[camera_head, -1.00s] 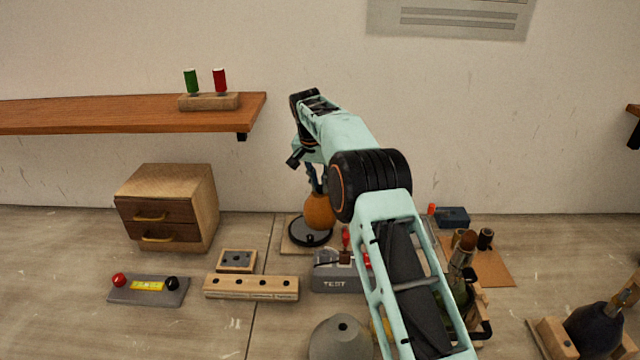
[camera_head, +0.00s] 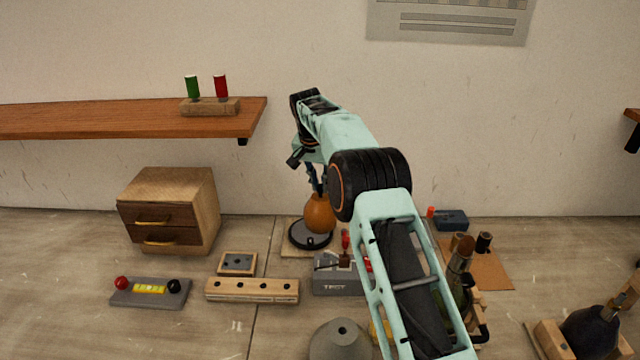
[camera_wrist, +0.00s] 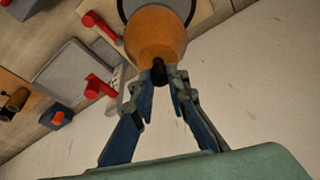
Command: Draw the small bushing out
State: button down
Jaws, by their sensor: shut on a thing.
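The orange lamp body (camera_head: 319,214) stands upright on a round black base (camera_head: 298,236). In the wrist view the lamp body (camera_wrist: 156,35) is at the top centre. The small black bushing (camera_wrist: 158,72) shows at its neck, between the fingertips. My gripper (camera_wrist: 161,82) is shut on the bushing. In the head view my gripper (camera_head: 317,186) points down just above the lamp's top, and the bushing is hidden there. I cannot tell how far the bushing sits inside the neck.
A grey TEST box (camera_head: 335,280) with red parts stands in front of the lamp. A wooden block with holes (camera_head: 252,290) and a drawer cabinet (camera_head: 170,210) are to the left. A shelf (camera_head: 120,118) is at the upper left. Bottles and tools crowd the right side.

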aim_at(320, 187)
jog(key=shift+r+p, duration=1.35)
jog(key=shift+r, duration=0.45)
